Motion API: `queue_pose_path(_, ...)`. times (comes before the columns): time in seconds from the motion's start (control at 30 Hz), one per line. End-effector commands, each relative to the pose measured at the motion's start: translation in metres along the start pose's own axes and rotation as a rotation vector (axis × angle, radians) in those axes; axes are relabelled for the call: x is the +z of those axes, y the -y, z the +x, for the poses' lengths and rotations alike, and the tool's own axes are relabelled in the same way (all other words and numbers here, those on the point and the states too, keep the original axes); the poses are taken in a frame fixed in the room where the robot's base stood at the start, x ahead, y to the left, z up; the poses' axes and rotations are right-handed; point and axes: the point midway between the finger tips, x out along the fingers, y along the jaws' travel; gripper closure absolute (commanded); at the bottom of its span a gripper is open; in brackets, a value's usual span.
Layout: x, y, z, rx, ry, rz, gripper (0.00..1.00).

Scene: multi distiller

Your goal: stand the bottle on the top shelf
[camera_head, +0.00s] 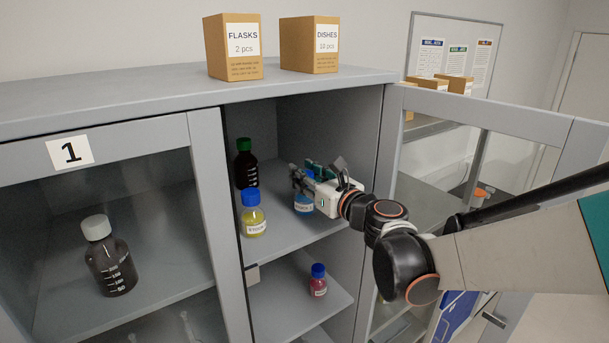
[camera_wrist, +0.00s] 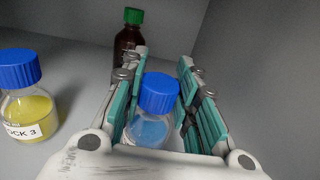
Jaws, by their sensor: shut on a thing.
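My gripper (camera_head: 308,180) reaches into the open cabinet compartment over the top shelf (camera_head: 285,232). It is shut on a small bottle of blue liquid (camera_head: 303,203) with a blue cap. In the wrist view this bottle (camera_wrist: 152,112) is upright between the green finger pads (camera_wrist: 160,100). The fingers hide its upper part in the head view. Its base is close to the shelf surface, but I cannot tell whether it touches.
A yellow bottle (camera_head: 253,215) and a dark green-capped bottle (camera_head: 246,165) stand left on the top shelf. A red bottle (camera_head: 318,280) stands on the shelf below. The open door (camera_head: 490,112) and right cabinet wall (camera_head: 371,230) flank my arm.

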Motion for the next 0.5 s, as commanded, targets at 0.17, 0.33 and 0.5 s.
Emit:
queue_pose_path(0.17,-0.0005,-0.0002,-0.0003,0.0,0.0,0.0,1.0)
queue_pose_path(0.33,-0.0035,-0.0001,-0.0002,0.0,0.0,0.0,1.0)
queue_pose_path(0.5,-0.0029,-0.0001,-0.0002,0.0,0.0,0.0,0.52)
